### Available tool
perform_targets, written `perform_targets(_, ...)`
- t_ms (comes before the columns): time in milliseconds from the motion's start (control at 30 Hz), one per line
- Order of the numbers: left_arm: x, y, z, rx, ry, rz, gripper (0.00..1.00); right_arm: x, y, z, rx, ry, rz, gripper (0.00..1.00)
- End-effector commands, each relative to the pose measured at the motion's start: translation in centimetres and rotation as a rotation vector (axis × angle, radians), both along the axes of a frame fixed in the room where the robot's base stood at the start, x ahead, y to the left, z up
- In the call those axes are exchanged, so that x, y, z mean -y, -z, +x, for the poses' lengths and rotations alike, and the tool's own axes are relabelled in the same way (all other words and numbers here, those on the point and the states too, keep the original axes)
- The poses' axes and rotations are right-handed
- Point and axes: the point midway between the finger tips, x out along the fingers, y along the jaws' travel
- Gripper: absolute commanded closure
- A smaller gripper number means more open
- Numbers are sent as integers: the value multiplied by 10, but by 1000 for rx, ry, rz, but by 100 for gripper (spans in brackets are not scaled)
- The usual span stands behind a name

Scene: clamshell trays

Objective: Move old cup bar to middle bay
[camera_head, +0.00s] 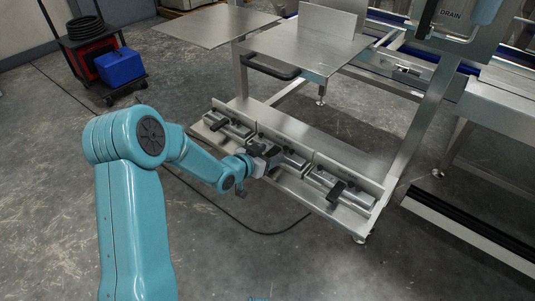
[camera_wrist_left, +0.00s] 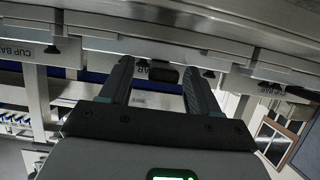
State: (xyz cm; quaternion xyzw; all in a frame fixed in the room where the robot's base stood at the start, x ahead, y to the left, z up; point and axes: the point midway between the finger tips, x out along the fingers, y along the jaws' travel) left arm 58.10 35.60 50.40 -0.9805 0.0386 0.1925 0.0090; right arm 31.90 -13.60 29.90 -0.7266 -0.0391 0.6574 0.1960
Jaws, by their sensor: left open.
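A low metal shelf (camera_head: 330,150) holds three metal cup bars in a row of bays. They are the left bar (camera_head: 228,127), the middle bar (camera_head: 292,160) and the right bar (camera_head: 342,190), each with dark fittings. I cannot tell which one is the old cup bar. My left gripper (camera_head: 266,160) is at the middle bay and partly hides the bar there. In the left wrist view my left gripper (camera_wrist_left: 158,68) is open, with a dark handle (camera_wrist_left: 163,74) between or just beyond its fingers. Plates marked CUP BAR (camera_wrist_left: 22,50) show to either side. My right gripper is out of view.
Flat metal tables (camera_head: 300,50) stand above and behind the shelf, with a frame post (camera_head: 420,120) at its right. A cart with a blue box (camera_head: 121,67) stands at the back left. A dark cable lies on the floor (camera_head: 240,260), which is otherwise clear in front.

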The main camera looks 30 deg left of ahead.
Motion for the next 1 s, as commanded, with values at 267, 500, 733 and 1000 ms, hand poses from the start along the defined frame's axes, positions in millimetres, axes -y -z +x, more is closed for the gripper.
perform_targets(267,-3,-15,-28,-1,-4,-1,38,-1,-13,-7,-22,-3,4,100)
perform_targets(500,-9,-40,-88,-1,-5,0,38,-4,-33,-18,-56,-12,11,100)
perform_targets(733,-12,-57,-133,1,-4,1,38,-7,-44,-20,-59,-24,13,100)
perform_targets(1000,-12,-62,-151,2,-1,0,38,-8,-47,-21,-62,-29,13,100)
